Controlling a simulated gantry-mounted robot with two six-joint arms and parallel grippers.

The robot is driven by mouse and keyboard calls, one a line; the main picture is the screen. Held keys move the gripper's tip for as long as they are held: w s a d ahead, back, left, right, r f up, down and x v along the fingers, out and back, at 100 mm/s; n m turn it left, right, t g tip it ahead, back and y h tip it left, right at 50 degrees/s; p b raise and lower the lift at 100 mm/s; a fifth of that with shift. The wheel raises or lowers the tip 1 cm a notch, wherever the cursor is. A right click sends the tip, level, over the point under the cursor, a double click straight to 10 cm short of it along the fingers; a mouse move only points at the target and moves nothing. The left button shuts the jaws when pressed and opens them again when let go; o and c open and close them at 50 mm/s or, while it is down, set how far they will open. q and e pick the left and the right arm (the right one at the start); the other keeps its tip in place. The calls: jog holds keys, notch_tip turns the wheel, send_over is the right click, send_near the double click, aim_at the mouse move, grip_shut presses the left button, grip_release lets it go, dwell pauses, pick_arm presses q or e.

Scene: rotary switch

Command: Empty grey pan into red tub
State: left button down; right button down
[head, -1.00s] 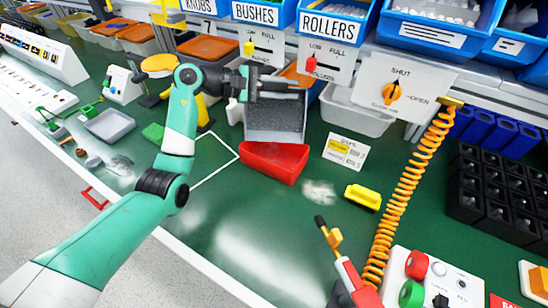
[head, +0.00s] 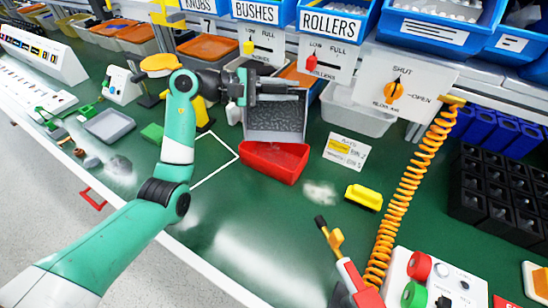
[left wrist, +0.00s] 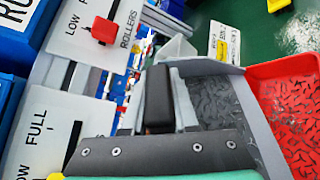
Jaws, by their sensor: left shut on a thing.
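My left gripper (head: 285,90) is shut on the grey pan (head: 262,128) at its back side and holds it tilted forward over the red tub. The pan's speckled dark inside faces the front, and its low lip is just above the tub's back rim. The red tub (head: 272,176) stands on the green bench below. In the left wrist view the pan (left wrist: 237,95) has many small dark slivers on its floor. Similar slivers show inside the red tub (left wrist: 285,115). The dark fingers (left wrist: 160,100) are at the pan's edge. My right gripper is not in view.
A clear bin (head: 355,115) stands right of the pan, under the shelf. A label card (head: 346,151) and a yellow block (head: 363,197) lie to the right. An orange coiled hose (head: 400,185) hangs farther right. The bench front of the tub is clear.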

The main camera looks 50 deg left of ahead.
pick_arm(q)
jog(key=shift+s+d+b, duration=0.25)
jog(key=shift+d+b, duration=0.05)
jog(key=shift+b, duration=0.05)
jog(key=shift+s+d+r+m, duration=0.15)
jog(key=shift+m, duration=0.25)
dwell(2.1)
jog(key=p, duration=0.1)
jog(key=w+a+n+p, duration=0.1)
jog(key=p, duration=0.1)
jog(key=w+a+n+p, duration=0.1)
jog(key=shift+w+a+f+g, duration=0.1)
jog(key=shift+a+f+g, duration=0.15)
jog(key=shift+g, duration=0.15)
jog(key=shift+w+f, duration=0.1)
jog(key=shift+f, duration=0.2)
